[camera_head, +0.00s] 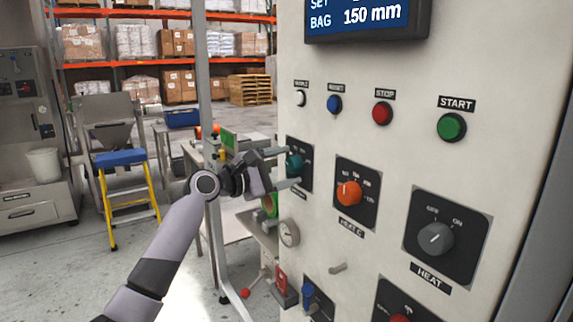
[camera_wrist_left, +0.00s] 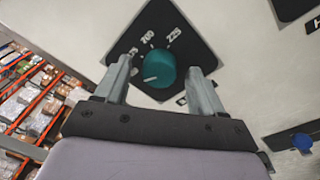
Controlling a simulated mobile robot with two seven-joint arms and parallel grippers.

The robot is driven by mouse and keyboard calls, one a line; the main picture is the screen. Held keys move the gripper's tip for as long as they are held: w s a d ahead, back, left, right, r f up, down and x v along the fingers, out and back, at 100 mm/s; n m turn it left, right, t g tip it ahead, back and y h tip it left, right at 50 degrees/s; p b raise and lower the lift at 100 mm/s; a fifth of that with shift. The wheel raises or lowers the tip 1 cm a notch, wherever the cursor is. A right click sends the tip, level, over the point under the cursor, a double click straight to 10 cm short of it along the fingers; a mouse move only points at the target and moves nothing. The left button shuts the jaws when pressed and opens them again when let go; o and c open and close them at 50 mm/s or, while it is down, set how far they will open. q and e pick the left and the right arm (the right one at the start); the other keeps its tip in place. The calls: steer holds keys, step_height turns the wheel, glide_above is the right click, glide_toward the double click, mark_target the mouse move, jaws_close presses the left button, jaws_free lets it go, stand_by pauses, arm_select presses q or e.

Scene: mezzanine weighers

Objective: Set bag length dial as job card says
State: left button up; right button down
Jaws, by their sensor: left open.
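The bag length dial is a teal knob (camera_head: 294,164) on a black plate at the left edge of the white control panel (camera_head: 330,240). It also shows in the left wrist view (camera_wrist_left: 159,68), with marks that include 200 and 225. Its pale pointer line points to the lower left there, away from those two marks. My left gripper (camera_head: 288,167) is open, its two fingers on either side of the knob; I cannot tell whether they touch it. The display (camera_head: 367,18) reads BAG 150 mm. No job card can be made out. My right gripper is not in view.
An orange heat dial (camera_head: 349,193) and a grey HEAT switch (camera_head: 435,238) sit right of the teal knob. Blue, red and green START (camera_head: 451,127) buttons are above. A yellow step ladder (camera_head: 124,190) stands on the floor at left.

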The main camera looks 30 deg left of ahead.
arm_select(q)
steer(key=shift+w+d, duration=0.2)
steer(key=shift+w, duration=0.2)
steer(key=c, duration=1.1)
steer(key=shift+o, duration=0.2)
